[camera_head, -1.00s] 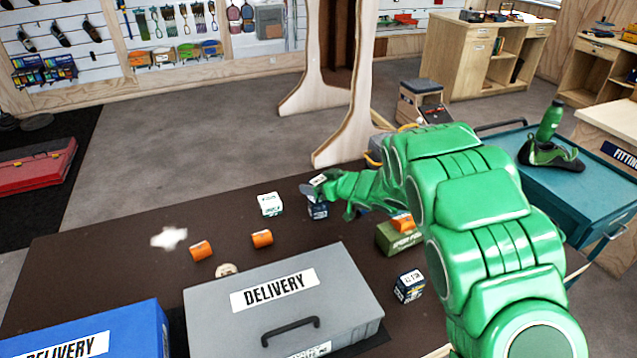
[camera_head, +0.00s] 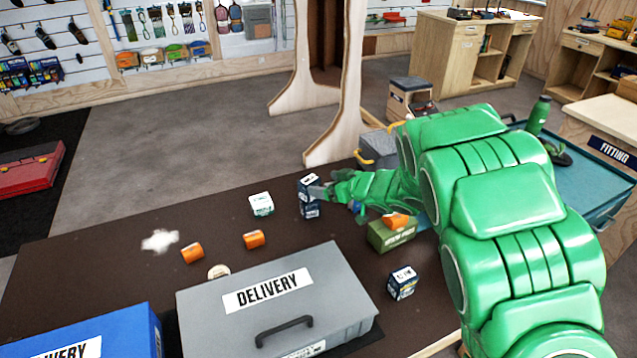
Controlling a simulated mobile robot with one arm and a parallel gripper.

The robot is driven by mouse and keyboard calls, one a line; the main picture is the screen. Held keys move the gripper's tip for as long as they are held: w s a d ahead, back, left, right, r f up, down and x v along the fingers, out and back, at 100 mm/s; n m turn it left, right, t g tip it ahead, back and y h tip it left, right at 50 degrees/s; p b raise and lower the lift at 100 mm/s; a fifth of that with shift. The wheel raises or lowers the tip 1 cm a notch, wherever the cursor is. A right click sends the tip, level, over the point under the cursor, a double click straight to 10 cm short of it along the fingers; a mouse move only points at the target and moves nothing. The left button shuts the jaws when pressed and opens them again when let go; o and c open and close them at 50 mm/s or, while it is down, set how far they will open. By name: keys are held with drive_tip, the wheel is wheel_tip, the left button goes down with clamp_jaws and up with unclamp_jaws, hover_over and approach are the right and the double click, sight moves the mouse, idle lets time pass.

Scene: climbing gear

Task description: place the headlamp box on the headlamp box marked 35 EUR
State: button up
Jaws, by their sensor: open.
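Two small dark blue and white boxes stand one on top of the other near the table's far edge. The upper headlamp box (camera_head: 307,182) looks upright and appears to rest on the lower headlamp box (camera_head: 309,209); the price marks are too small to read. My gripper (camera_head: 319,192) is open, with its fingers at the right side of the upper box. It partly covers that side, so I cannot tell whether it touches the box. A similar dark blue box (camera_head: 403,283) stands apart at the right of the grey case.
The brown table (camera_head: 110,235) holds a white-green box (camera_head: 261,204), orange rolls (camera_head: 253,239), a white patch (camera_head: 160,241) and a green box (camera_head: 389,236) with an orange item on it. A grey DELIVERY case (camera_head: 340,285) and a blue one (camera_head: 130,330) fill the front.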

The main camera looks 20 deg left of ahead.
drive_tip(key=shift+v, duration=2.05)
